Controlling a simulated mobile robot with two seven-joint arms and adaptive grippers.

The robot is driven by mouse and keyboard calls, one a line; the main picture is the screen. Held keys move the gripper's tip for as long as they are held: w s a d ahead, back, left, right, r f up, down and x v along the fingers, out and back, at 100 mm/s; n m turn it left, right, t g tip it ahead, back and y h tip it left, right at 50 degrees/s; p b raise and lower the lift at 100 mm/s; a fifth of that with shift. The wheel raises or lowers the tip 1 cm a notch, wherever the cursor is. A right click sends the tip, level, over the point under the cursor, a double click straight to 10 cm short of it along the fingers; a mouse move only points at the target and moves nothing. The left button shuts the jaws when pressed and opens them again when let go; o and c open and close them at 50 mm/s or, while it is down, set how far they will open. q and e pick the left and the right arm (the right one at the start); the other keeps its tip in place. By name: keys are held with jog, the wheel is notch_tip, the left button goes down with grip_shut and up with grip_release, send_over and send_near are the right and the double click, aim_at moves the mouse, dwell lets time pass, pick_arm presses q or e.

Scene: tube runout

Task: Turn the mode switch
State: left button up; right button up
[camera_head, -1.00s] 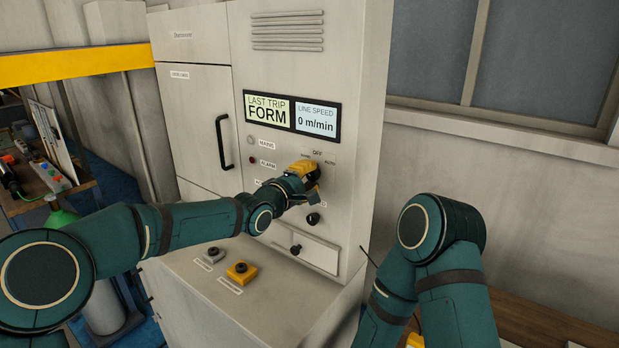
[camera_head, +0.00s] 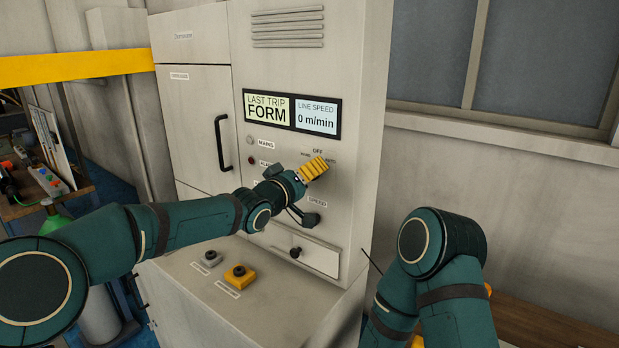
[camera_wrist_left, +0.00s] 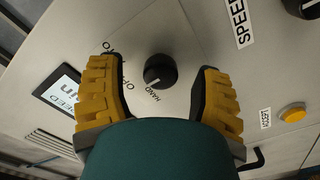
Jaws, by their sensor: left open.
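The mode switch is a black round knob (camera_wrist_left: 160,71) with a white pointer line, in the left wrist view. Its pointer faces the HAND label; OFF and AUTO are lettered around it. My left gripper (camera_wrist_left: 158,72) is open, with one yellow-backed finger on each side of the knob. I see gaps between the knob and both fingers; depth is hard to judge. In the head view my left gripper (camera_head: 314,170) is at the panel under the OFF label and hides the knob. Of my right gripper only small yellow bits (camera_head: 416,341) show behind its arm.
The grey cabinet (camera_head: 350,100) carries a display (camera_head: 291,115) reading LAST TRIP FORM and 0 m/min. The SPEED knob (camera_wrist_left: 305,6) is close by the mode switch. A yellow button box (camera_head: 239,276) stands on the ledge below. A black door handle (camera_head: 222,142) is to the left.

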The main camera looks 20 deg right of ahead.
pick_arm(q)
jog(key=b+v, duration=0.2)
jog(key=v, duration=0.4)
dwell(0.4)
